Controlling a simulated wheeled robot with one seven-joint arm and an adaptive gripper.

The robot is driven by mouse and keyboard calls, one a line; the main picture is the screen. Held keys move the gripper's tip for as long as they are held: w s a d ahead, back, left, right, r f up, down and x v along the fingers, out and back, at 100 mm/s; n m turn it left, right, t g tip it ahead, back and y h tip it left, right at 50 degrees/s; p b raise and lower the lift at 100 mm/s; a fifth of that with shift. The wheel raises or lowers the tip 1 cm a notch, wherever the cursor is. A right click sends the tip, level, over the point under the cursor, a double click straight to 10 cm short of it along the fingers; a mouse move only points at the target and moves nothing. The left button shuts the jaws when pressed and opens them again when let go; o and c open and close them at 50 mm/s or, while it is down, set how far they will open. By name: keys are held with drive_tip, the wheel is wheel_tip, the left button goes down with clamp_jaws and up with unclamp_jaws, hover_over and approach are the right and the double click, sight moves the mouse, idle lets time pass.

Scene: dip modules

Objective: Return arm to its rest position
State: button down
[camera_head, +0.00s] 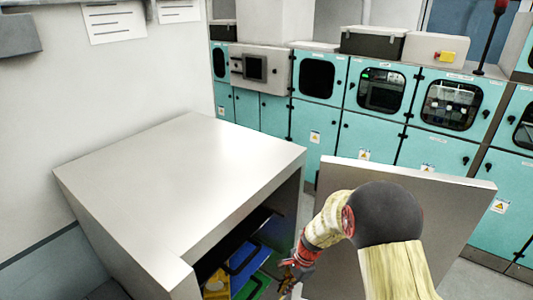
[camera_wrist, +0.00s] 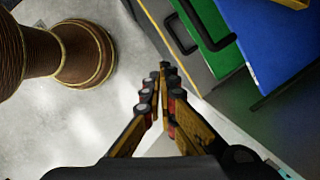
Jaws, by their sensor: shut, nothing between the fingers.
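My gripper (camera_wrist: 160,78) is shut and empty in the wrist view, its two fingertips together over the edge between pale floor and a grey surface. In the head view my arm reaches down at the lower right, and my gripper (camera_head: 290,275) is partly seen in front of the cabinet's open side. A green module (camera_wrist: 205,25) with a dark handle and a blue module (camera_wrist: 270,40) lie at the upper right of the wrist view, apart from the fingers. The blue module (camera_head: 243,258) also shows inside the cabinet in the head view.
The grey cabinet (camera_head: 190,165) has a bare top, and its open door (camera_head: 455,200) stands behind my arm. A yellow item (camera_head: 216,284) is low inside the cabinet. Teal machine cabinets (camera_head: 358,135) line the back.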

drive_tip(key=s+d+r+n+t+h+b, duration=0.1)
drive_tip(key=s+d+r+n+b, duration=0.3)
drive_tip(key=s, duration=0.4)
drive_tip(key=s+d+r+n+t+h+b, duration=0.1)
drive_tip(key=s+d+r+n+t+b, duration=0.2)
drive_tip(key=s+r, duration=0.5)
drive_tip(key=s+d+r+n+t+h+b, duration=0.1)
drive_tip(key=s+d+r+n+b, duration=0.4)
drive_tip(key=s, duration=0.5)
wheel_tip(320, 180, up, 2)
drive_tip(key=n+t+b, duration=0.1)
drive_tip(key=b, duration=0.2)
drive_tip(key=shift+b, duration=0.35)
drive_tip(key=shift+r, duration=0.15)
